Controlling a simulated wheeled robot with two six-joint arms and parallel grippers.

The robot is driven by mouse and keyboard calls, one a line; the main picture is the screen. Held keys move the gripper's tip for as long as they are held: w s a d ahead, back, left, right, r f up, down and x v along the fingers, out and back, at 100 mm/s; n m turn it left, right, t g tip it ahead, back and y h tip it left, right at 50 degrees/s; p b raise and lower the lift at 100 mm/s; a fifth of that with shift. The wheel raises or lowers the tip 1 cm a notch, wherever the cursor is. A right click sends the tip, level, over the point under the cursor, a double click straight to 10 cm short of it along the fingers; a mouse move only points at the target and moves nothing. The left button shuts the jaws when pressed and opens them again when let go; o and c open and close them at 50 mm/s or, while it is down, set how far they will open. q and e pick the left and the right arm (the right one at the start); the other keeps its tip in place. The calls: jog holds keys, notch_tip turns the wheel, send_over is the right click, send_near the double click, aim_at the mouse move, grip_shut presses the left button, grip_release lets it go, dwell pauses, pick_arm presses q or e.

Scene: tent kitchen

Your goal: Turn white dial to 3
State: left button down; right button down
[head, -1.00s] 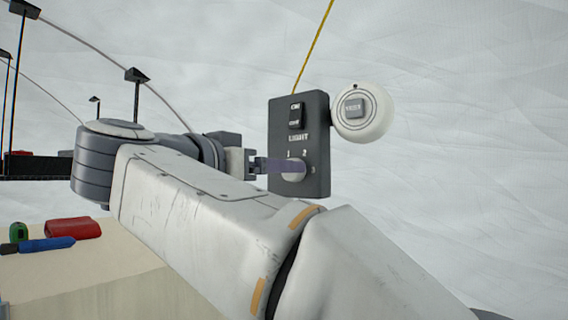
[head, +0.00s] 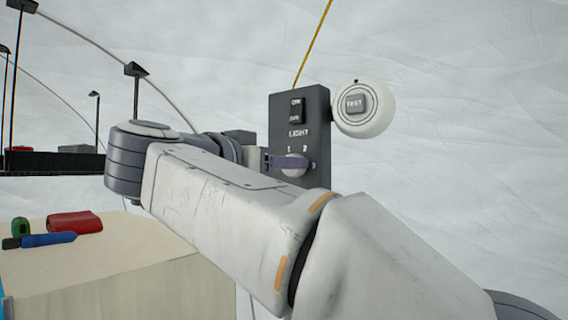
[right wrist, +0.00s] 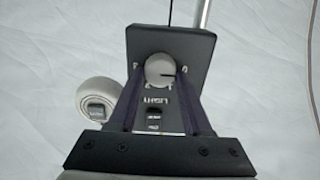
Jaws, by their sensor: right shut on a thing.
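The white dial (head: 292,173) sits low on a dark grey control panel (head: 318,110), below the word LIGHT and the marks 1 and 2. My right gripper (head: 289,162) reaches it from the left, and its dark purple fingers cross the dial's front. In the right wrist view, the panel appears upside down, and the dial (right wrist: 160,68) lies between the two fingers (right wrist: 160,78), which are shut on it. A dark line on the dial's face points toward the picture's right there. The 3 mark is not clearly readable. My left gripper is not in view.
A round white fixture with a TEST button (head: 355,103) is beside the panel's upper right. An ON/OFF rocker switch (head: 296,110) is above the dial. A red case (head: 74,222) and a blue tool (head: 48,239) lie on a pale box (head: 130,262) at lower left.

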jog(key=shift+m, duration=0.3)
jog(key=shift+f+m+b, duration=0.15)
jog(key=shift+m+b, duration=1.05)
jog(key=shift+m, duration=4.65)
jog(key=shift+f+m+b, duration=0.2)
jog(key=shift+m+b, duration=0.95)
jog(key=shift+m, duration=4.65)
jog(key=shift+f+m+b, duration=0.15)
jog(key=shift+m+b, duration=1.05)
jog(key=shift+m, duration=4.65)
